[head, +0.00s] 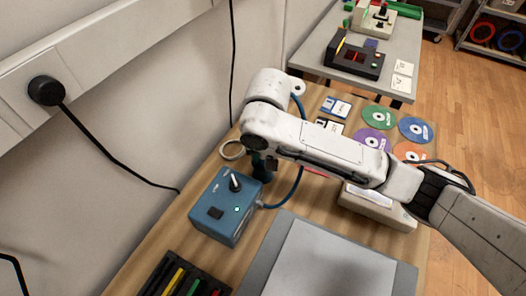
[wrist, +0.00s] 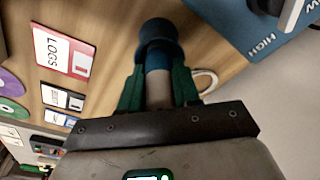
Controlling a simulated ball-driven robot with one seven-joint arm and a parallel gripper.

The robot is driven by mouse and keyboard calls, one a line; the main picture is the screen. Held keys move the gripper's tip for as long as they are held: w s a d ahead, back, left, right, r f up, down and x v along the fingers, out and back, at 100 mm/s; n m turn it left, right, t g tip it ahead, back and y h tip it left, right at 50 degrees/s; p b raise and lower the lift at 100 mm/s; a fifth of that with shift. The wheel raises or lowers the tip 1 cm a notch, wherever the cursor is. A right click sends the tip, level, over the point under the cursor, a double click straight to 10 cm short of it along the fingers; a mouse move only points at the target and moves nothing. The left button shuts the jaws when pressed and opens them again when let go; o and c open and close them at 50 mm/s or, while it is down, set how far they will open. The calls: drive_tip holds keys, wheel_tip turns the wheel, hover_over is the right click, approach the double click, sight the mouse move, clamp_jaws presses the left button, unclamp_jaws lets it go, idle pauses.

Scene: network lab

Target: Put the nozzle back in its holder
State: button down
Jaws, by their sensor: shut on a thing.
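My gripper (head: 262,163) hangs at the end of my white arm, above the wooden table beside a blue control box (head: 226,206). In the wrist view its green fingers (wrist: 158,90) are shut on the nozzle (wrist: 159,50), a dark blue end piece with a lighter grey-blue body between the fingers. A blue hose (head: 291,188) leaves the box and passes behind my arm. A pale ring (head: 231,150), perhaps the holder, is at the table's left edge, just left of my gripper; it also shows in the wrist view (wrist: 206,82). The nozzle is apart from it.
The blue box with its lever stands close in front of my gripper. Floppy disks (head: 337,107) and colored discs (head: 379,116) lie behind my arm. A pale device (head: 377,208) stands to the right. A grey mat (head: 330,262) and a black tray (head: 183,276) are nearer. The wall borders the left.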

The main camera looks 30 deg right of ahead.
drive_tip(key=c, duration=0.7)
unclamp_jaws()
drive_tip(key=shift+c, duration=0.2)
drive_tip(key=shift+o, duration=0.5)
drive_tip(key=shift+o, duration=0.8)
drive_tip(key=shift+r, duration=0.1)
wheel_tip(320, 180, up, 8)
drive_tip(key=p, duration=0.8)
